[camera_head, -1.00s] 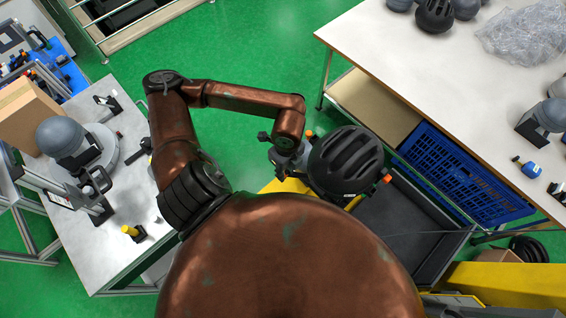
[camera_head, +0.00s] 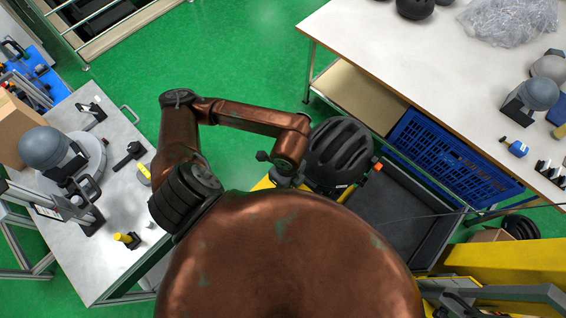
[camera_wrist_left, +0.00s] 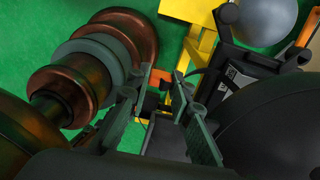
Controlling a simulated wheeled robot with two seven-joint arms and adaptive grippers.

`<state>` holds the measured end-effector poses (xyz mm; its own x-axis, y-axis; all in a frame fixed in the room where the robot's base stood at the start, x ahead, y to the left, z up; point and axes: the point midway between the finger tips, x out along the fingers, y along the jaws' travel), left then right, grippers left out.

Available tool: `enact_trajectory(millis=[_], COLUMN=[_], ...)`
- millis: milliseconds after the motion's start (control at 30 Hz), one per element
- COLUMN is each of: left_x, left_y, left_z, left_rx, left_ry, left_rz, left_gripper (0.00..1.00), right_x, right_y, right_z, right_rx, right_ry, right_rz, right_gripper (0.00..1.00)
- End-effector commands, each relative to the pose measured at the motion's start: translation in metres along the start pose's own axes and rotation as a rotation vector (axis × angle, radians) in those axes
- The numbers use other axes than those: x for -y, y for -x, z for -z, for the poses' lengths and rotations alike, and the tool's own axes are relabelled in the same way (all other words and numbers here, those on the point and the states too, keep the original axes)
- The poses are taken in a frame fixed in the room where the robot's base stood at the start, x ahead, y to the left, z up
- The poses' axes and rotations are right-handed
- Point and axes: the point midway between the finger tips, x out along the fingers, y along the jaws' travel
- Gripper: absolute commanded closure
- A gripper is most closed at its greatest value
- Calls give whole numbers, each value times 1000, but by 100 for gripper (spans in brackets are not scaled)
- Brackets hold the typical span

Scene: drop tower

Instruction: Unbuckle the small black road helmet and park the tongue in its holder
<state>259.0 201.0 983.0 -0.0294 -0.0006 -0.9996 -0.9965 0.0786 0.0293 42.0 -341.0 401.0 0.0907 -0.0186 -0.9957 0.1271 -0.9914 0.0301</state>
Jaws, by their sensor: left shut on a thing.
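The black vented helmet (camera_head: 340,150) sits near the middle of the head view, above yellow and dark structure, with a small orange piece (camera_head: 377,167) at its right edge. Its dark shell (camera_wrist_left: 275,130) fills the right of the left wrist view. My left gripper (camera_head: 283,182) is at the helmet's left side, its fingers mostly hidden by my arm and body. In the left wrist view, its fingers (camera_wrist_left: 165,122) are shut on a small black piece, apparently the buckle (camera_wrist_left: 151,102), beside an orange part (camera_wrist_left: 160,78). Which buckle half is held is unclear. My right gripper is not seen.
A light table (camera_head: 95,265) at left carries a grey headform (camera_head: 43,147) and small tools. A white table (camera_head: 400,60) at upper right holds helmets, a headform and plastic wrap. A blue crate (camera_head: 445,165) stands below it. Green floor is open at top centre.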

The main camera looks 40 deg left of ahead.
Motion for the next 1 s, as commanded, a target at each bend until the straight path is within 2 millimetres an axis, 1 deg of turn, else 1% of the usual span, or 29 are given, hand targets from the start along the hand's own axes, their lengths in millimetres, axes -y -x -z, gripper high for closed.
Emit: enact_trajectory(millis=[267,1000], left_x=[-1,-1], left_y=[0,0], left_z=[9,66], left_rx=[-1,-1], left_ry=[-1,-1], left_rz=[1,1], left_gripper=[94,94], right_x=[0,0], right_y=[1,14], right_z=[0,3], right_rx=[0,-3], right_ry=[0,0], right_rz=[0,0], right_gripper=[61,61])
